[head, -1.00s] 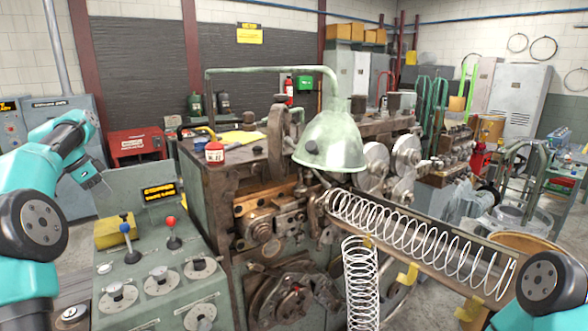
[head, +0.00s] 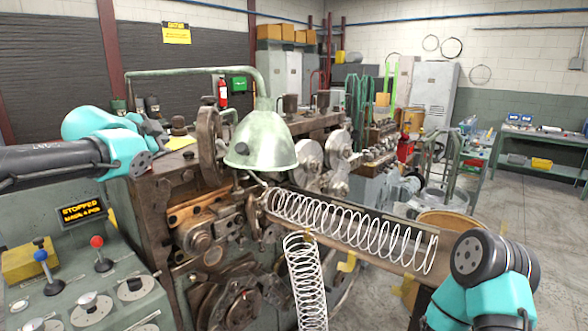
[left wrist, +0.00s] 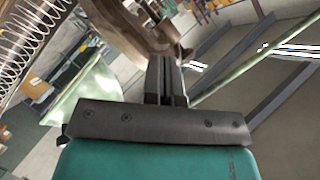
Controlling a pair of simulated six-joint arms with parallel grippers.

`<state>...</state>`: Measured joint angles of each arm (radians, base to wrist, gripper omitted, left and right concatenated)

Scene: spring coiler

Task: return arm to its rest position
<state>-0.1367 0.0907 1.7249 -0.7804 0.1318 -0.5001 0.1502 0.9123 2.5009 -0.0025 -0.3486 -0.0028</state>
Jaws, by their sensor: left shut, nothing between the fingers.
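My left arm reaches in from the left in the head view. Its gripper (head: 156,127) is small, dark and partly hidden there, above the left end of the coiler's top. In the left wrist view the two dark fingers (left wrist: 166,72) lie together, shut and empty. A rusty round machine part (left wrist: 150,30) shows beyond their tips. My right arm shows only as a dark and teal joint at the lower right of the head view; its gripper is out of the picture. The spring coiler (head: 215,215) stands in the middle, with its green lamp (head: 262,140) above it.
A long wire spring (head: 350,222) lies along the trough, and another spring (head: 306,285) hangs below. The control panel (head: 95,300) has blue and red levers; its display (head: 82,211) reads STOPPED. Open floor (head: 545,225) lies at the right.

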